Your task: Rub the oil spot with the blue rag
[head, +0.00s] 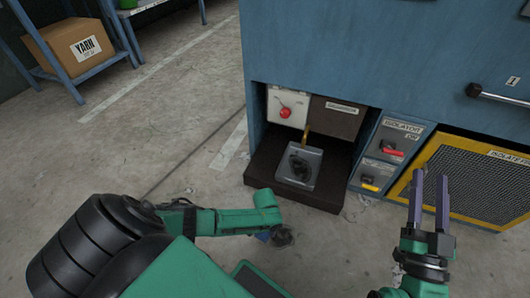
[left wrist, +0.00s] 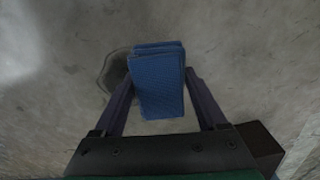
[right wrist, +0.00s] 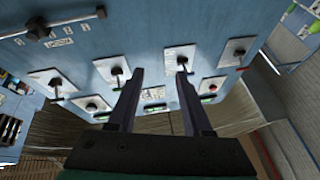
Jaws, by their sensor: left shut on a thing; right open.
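The blue rag (left wrist: 158,85) is a folded pad held between the fingers of my left gripper (left wrist: 157,92). A small blue piece of the rag also shows in the head view (head: 263,236), beside the end of my left arm low over the floor. The oil spot (left wrist: 112,72) is a dark patch on the concrete, partly hidden behind the rag; it also shows in the head view (head: 283,238). I cannot tell whether the rag touches the floor. My right gripper (head: 430,195) is open and empty, in front of the machine at the right.
A blue machine (head: 330,45) stands behind, with a dark recess holding a grey block (head: 298,166). Isolator switches (head: 395,138) and a yellow-framed mesh panel (head: 465,175) are at its right. A shelf with a yarn box (head: 80,45) is far left. Open concrete floor (head: 130,150) lies left.

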